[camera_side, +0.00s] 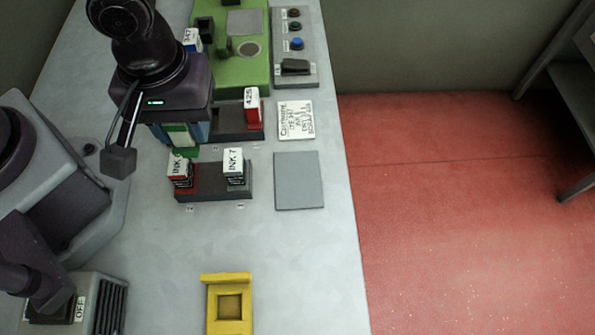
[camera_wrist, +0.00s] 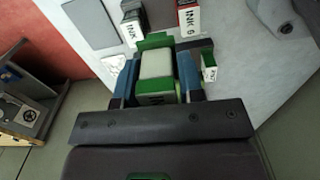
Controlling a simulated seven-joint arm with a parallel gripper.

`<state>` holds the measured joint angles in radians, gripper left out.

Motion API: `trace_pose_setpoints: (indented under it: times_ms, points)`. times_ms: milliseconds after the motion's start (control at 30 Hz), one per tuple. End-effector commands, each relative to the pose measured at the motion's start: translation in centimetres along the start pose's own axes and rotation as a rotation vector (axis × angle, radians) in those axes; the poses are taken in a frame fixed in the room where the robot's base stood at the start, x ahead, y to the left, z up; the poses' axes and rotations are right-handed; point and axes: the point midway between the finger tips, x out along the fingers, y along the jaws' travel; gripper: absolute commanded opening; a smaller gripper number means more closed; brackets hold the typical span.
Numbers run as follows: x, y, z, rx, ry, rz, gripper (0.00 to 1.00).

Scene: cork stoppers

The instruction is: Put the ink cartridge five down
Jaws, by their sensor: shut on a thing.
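My gripper (camera_side: 180,140) is shut on a green and white cartridge, seen between its blue fingers in the wrist view (camera_wrist: 157,68). I cannot read a number on this cartridge. In the side view it is mostly hidden by my gripper, at the left of the back dark holder (camera_side: 227,136); I cannot tell whether it touches the holder. A red cartridge marked 425 (camera_side: 252,112) stands upright at that holder's right end. The front holder (camera_side: 213,194) carries a red INK cartridge (camera_side: 180,172) on the left and INK 7 (camera_side: 234,168) on the right.
A grey pad (camera_side: 298,181) and a written card (camera_side: 296,120) lie to the right. A yellow fixture (camera_side: 229,311) with a square recess stands at the front. A green machine (camera_side: 260,72) and a button box (camera_side: 308,72) are behind. The front middle of the table is clear.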

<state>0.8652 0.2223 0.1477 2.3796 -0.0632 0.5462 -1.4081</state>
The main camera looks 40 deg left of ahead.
Motion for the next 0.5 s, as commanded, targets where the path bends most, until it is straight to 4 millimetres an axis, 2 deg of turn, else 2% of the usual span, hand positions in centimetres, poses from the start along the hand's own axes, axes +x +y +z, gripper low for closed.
trace_pose_setpoints:
  times_ms: [167, 500]
  points:
    - [0.7, 1.6, -0.2, -0.046, 0.002, 0.003, 0.11]
    - [4.5, 9.6, -1.1, -0.045, 0.001, 0.002, 0.11]
